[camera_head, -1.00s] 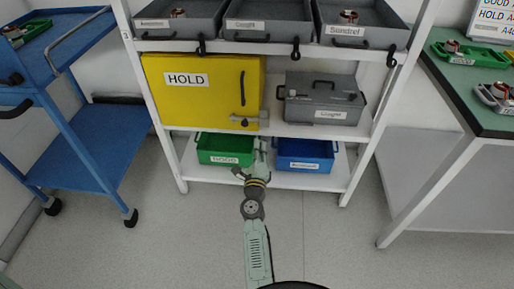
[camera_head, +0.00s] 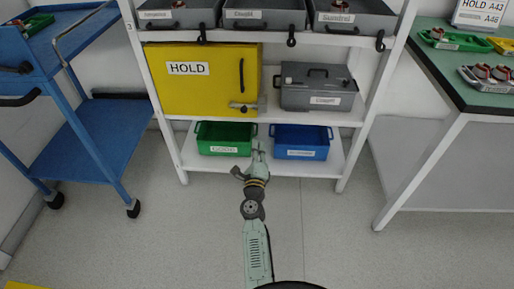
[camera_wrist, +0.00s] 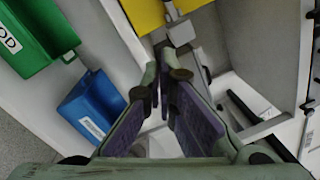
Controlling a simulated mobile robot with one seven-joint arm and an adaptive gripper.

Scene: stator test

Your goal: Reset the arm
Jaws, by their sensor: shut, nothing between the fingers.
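My gripper (camera_head: 259,148) is at the end of my outstretched arm, low in front of the shelving unit. It is shut and empty. In the head view its tip appears at the front of the bottom shelf, between the green bin (camera_head: 224,138) and the blue bin (camera_head: 302,141). In the wrist view the fingers (camera_wrist: 165,75) point toward the shelf and converge at their tips. The green bin (camera_wrist: 38,38) and the blue bin (camera_wrist: 92,104) show to the left of the fingers there. I cannot tell the exact gap between the gripper and the shelf.
The white shelving unit (camera_head: 350,118) holds a yellow HOLD cabinet (camera_head: 200,85), a grey lidded box (camera_head: 318,90) and grey trays on top. A blue trolley (camera_head: 95,145) stands left; a green-topped table (camera_head: 470,85) stands right. The floor (camera_head: 335,240) around my arm is clear.

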